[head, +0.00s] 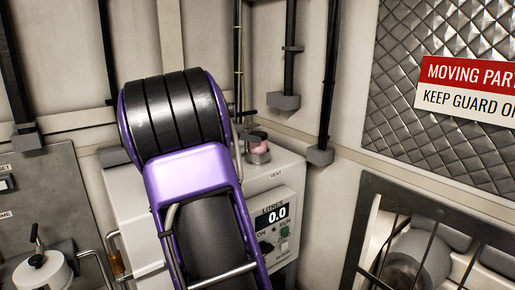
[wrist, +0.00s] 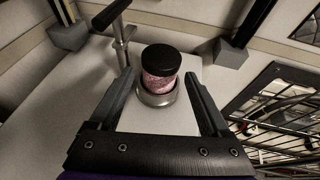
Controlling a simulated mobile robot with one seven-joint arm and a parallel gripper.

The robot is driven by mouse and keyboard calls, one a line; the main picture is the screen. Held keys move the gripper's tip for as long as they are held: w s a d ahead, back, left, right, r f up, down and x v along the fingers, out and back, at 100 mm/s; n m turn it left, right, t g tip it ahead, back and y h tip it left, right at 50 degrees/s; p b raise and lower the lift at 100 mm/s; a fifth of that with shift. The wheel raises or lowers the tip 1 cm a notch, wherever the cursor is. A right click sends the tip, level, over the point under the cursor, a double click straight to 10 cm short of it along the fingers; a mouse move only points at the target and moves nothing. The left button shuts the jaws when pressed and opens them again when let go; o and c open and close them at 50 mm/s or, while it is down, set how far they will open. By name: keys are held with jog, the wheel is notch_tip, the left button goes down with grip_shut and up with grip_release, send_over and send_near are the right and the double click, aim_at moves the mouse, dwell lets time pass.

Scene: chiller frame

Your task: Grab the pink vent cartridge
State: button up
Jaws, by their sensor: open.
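The pink vent cartridge (wrist: 159,84) has a black cap and stands upright in a round metal collar (wrist: 157,99) on top of a white box. In the head view the cartridge (head: 257,147) is small, behind and to the right of my purple and black arm. My gripper (wrist: 162,85) is open in the wrist view. In that picture its two fingers lie to the left and right of the cartridge, with gaps on both sides. The fingers do not appear to touch it. In the head view my arm hides the gripper.
A metal post with a black handle (wrist: 113,12) stands just left of the cartridge. The white box (head: 287,177) has a VENT label and a display reading 0.0. Dark vertical pipes (head: 329,85) run along the wall behind. A barred guard (head: 432,214) is at the right.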

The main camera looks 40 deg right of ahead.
aim_at(264, 141)
jog(key=x, duration=0.9)
jog(key=shift+d+f, duration=0.25)
jog(key=shift+s, duration=0.1)
jog(key=c, duration=1.2)
